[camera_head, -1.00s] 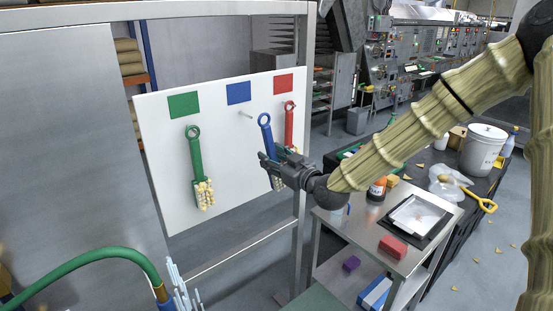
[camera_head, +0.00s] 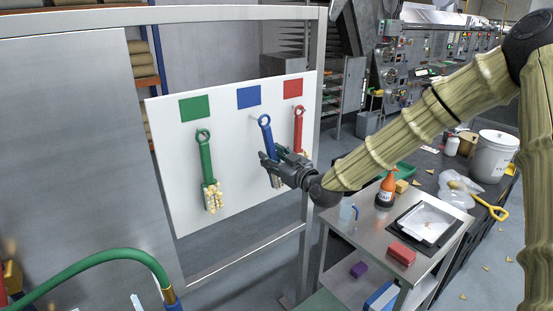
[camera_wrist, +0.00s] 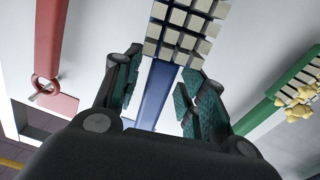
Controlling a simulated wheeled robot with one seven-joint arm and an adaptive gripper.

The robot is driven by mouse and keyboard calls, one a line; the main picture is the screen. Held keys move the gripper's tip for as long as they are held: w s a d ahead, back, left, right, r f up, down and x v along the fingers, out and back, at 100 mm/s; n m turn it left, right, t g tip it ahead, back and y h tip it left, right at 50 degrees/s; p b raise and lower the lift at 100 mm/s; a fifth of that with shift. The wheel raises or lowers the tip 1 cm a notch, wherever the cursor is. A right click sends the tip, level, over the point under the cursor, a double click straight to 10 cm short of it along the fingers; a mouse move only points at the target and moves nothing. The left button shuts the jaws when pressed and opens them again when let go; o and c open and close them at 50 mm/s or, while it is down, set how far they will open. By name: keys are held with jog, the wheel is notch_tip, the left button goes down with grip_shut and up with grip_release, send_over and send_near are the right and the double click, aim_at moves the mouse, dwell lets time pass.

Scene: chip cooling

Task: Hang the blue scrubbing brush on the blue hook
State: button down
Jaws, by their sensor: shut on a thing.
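The blue scrubbing brush (camera_head: 268,139) hangs upright from my gripper (camera_head: 270,168), ring end up and pale bristles down, in front of the white board. The wrist view shows its blue handle (camera_wrist: 156,92) between my gripper's two fingers (camera_wrist: 162,95), with the bristle block (camera_wrist: 184,28) beyond. My gripper is shut on the handle. A thin hook (camera_head: 254,117) sticks out below the blue square (camera_head: 248,96). The brush's ring is just right of this hook and looks apart from it; the depth between them is unclear.
A green brush (camera_head: 205,160) hangs on the left of the board (camera_head: 230,190), and a red brush (camera_head: 298,125) hangs close on the right. A steel post (camera_head: 318,60) stands at the board's right edge. A steel cart (camera_head: 365,232) with a bottle and tray stands below my arm.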

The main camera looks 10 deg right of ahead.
jog(key=shift+x, duration=1.2)
jog(key=shift+w+a+f+b, duration=0.25)
jog(key=shift+w+f+b, duration=0.35)
jog(key=shift+b, duration=0.15)
jog(key=c, duration=0.8)
grip_release()
jog(key=shift+o, duration=0.2)
